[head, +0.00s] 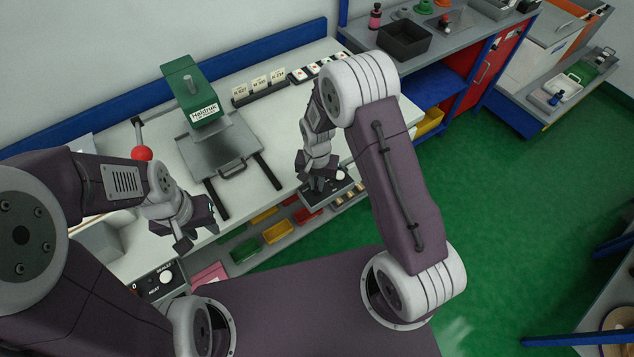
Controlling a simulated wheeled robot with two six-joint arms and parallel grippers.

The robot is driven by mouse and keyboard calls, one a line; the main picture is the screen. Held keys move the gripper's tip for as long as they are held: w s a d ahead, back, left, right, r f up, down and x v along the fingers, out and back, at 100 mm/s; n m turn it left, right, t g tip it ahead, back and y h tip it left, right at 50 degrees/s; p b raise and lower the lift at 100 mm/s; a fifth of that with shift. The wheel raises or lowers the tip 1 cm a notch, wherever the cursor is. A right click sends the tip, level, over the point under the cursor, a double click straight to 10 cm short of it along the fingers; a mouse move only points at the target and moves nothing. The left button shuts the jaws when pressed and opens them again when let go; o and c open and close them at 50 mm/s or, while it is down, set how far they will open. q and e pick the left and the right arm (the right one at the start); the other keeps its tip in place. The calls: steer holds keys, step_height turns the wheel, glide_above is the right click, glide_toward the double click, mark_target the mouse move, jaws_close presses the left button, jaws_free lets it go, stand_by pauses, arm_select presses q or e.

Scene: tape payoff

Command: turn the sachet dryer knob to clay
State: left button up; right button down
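A dark control box (348,184) with a pale round knob (340,174) sits at the front right of the white bench. My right gripper (318,186) points down over the left part of this box and hides what lies beneath it; I cannot tell whether it touches anything or is open. Another dark panel (150,284) marked "HEAT", with a white round knob (166,277), is at the lower left. No "clay" mark is readable, and I cannot tell which unit is the sachet dryer. My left gripper (197,238) hangs by the bench's front edge, its fingers apart and empty.
A green press (192,85) with a grey plate and a red ball lever (142,153) stands on the bench (258,125). Label cards (260,84) stand behind. Yellow, green and red bins (277,233) sit below the front edge. Green floor is open at right.

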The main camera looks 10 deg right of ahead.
steer(key=shift+n, duration=0.3)
steer(key=n, duration=0.4)
steer(key=shift+p, duration=0.3)
steer(key=n, duration=0.9)
steer(key=shift+r+p, duration=0.1)
steer(key=shift+p, duration=0.25)
steer(key=n, duration=0.4)
steer(key=shift+w, duration=0.1)
steer(key=shift+n, duration=0.3)
steer(key=c, duration=1.5)
jaws_free()
